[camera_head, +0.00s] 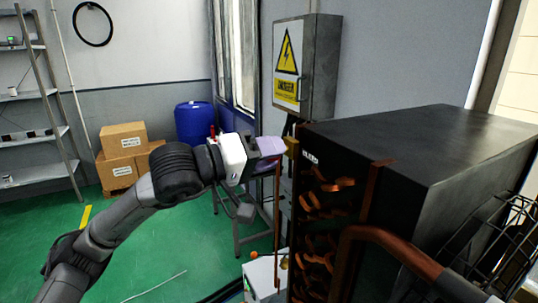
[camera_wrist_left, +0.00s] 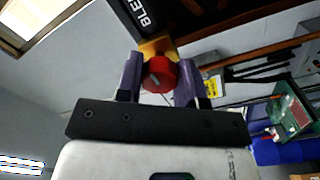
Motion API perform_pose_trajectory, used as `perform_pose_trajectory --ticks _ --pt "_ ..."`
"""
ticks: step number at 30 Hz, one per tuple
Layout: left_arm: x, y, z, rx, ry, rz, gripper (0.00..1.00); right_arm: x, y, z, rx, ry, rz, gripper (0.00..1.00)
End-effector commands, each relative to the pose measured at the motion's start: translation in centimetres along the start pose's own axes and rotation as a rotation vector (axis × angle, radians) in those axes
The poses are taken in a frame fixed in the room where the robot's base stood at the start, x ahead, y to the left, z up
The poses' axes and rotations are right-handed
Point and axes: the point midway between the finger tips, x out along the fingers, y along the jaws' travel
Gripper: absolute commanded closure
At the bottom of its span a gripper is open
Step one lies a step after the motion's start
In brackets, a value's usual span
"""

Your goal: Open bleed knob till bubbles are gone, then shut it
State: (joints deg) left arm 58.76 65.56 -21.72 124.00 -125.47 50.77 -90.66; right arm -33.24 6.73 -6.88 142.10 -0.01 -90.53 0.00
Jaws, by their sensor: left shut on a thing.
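The bleed knob (camera_wrist_left: 160,75) is a small red round knob in the left wrist view, on a yellow brass-coloured fitting (camera_wrist_left: 157,46) beside the "BLE..." lettering. My left gripper (camera_wrist_left: 159,82) is shut on the knob, with one purple finger on each side. In the head view my left gripper (camera_head: 273,147) reaches the upper left edge of the black machine (camera_head: 420,145). The brass-coloured fitting shows there just beyond the fingers (camera_head: 291,147), and the knob is hidden. I cannot make out any bubbles. My right gripper is not in view.
Copper pipes and coils (camera_head: 325,205) fill the machine's open side. A grey electrical box (camera_head: 307,65) with a warning sign hangs behind. A blue barrel (camera_head: 195,122), cardboard boxes (camera_head: 123,138) and shelves (camera_head: 30,100) stand at the back left. Green floor is free at left.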

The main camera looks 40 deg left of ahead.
Motion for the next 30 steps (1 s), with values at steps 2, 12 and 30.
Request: perform_pose_trajectory --ticks 2,12,30 --pt "0.0 0.02 0.05 0.01 -0.001 0.001 0.89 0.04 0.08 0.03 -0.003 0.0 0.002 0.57" --pt "0.01 0.02 0.05 0.021 -0.001 0.001 0.89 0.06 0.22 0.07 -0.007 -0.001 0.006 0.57" --pt "0.01 -0.01 0.02 0.019 -0.001 0.0 0.39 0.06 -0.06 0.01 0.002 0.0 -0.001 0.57"
